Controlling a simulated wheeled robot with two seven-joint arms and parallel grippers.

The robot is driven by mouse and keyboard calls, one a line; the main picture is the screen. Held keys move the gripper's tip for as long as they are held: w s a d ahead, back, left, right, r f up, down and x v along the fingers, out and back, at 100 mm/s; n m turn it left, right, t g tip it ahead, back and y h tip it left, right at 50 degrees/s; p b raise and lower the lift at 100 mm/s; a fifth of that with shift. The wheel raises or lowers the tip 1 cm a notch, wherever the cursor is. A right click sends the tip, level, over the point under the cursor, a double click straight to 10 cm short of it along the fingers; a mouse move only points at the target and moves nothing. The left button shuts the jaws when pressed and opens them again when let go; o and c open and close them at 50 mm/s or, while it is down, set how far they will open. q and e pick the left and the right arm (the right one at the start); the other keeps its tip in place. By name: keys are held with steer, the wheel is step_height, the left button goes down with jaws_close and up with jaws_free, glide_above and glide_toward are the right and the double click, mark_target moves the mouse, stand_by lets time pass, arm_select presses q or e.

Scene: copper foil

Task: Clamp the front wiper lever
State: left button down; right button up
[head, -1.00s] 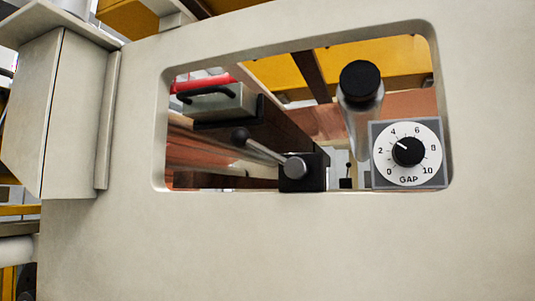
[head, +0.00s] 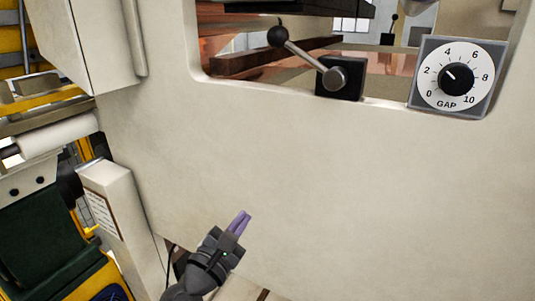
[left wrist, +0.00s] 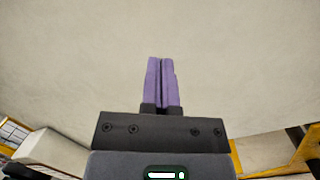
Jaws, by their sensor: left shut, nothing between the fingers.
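The front wiper lever, a dark ball knob on a thin silver rod (head: 305,56), runs from a silver hub on a black block (head: 342,82) at the lower edge of the panel window in the head view. The knob end points up and left. My left gripper (head: 242,221) is below the window, in front of the blank panel, well apart from the lever. Its purple fingers are together and empty; they also show in the left wrist view (left wrist: 161,82), facing plain panel. My right gripper is in no view.
A GAP dial (head: 456,78) sits right of the lever, its pointer between 2 and 4. The cream panel (head: 330,180) is bare below the window. At left are a white roller (head: 58,136), a cream box with a label (head: 118,205) and a dark green seat (head: 40,225).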

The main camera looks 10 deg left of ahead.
mark_target(306, 57)
arm_select(q)
steer(key=s+r+n+t+h+p, duration=0.1)
steer(key=r+n, duration=0.1)
steer(key=r, duration=0.7)
steer(key=s+r+n+t+h+p, duration=0.1)
steer(key=s+r+n+t+h, duration=0.1)
steer(key=r, duration=0.7)
steer(key=shift+s+t+h+p, duration=0.25)
steer(key=shift+t+h+p, duration=0.05)
steer(key=shift+r, duration=0.1)
steer(key=p+x, duration=0.2)
steer(key=x, duration=0.8)
steer(key=shift+w+d+r, duration=0.15)
steer(key=shift+r, duration=0.05)
steer(key=r+p, duration=0.3)
steer(key=shift+w+d+r, duration=0.15)
steer(key=shift+d+r, duration=0.1)
steer(key=shift+d, duration=0.1)
steer(key=shift+r+p, duration=0.1)
steer(key=shift+p, duration=0.2)
